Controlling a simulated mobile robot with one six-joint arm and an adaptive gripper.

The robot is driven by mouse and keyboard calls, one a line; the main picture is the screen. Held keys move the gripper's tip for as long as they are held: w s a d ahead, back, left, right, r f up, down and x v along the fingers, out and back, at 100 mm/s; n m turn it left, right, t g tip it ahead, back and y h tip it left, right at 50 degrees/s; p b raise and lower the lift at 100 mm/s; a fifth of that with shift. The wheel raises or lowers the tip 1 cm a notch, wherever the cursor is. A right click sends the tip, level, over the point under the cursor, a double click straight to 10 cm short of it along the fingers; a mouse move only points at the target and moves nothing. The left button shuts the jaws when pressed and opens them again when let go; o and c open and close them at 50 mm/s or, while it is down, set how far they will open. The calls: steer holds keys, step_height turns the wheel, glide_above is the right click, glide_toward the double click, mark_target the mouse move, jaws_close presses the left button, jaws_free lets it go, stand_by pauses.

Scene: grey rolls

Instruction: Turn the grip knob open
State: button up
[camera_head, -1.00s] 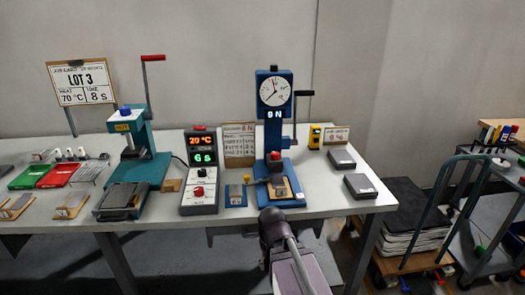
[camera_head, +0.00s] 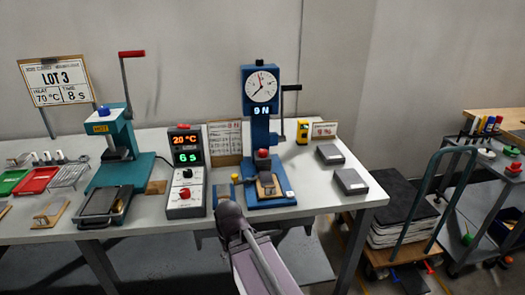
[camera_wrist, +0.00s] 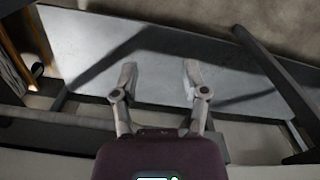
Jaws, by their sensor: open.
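The blue test stand (camera_head: 261,125) has a round dial and a readout showing 9 N. A red knob (camera_head: 262,154) sits low on it, above a small brown sample board (camera_head: 268,188); it may be the grip knob, and I cannot tell whether it is turned. In the head view my arm is in front of the bench, short of the stand; the fingers do not show there.
A blue-green hot press (camera_head: 118,142) and a control box (camera_head: 186,172) with red knobs stand left of the stand. Two grey blocks (camera_head: 350,181) lie to its right. The bench's front edge (camera_head: 330,208) lies between my arm and the stand. A trolley (camera_head: 405,245) is at right.

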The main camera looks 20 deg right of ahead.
steer(key=o, duration=0.4)
steer(key=shift+r, duration=0.1)
step_height(320, 180, up, 32)
steer(key=n+t+y+p, duration=0.1)
steer(key=n+t+p, duration=0.3)
steer(key=p, duration=2.6)
glide_above(263, 151)
steer(key=s+d, duration=0.2)
steer(key=s, duration=0.3)
steer(key=shift+f, duration=0.2)
steer(key=shift+w+a+f, duration=0.1)
steer(key=shift+f, duration=0.1)
steer(key=b+x, duration=1.2)
steer(key=x, duration=0.1)
steer(key=shift+w+a+f, duration=0.1)
steer(key=shift+w+a, duration=0.15)
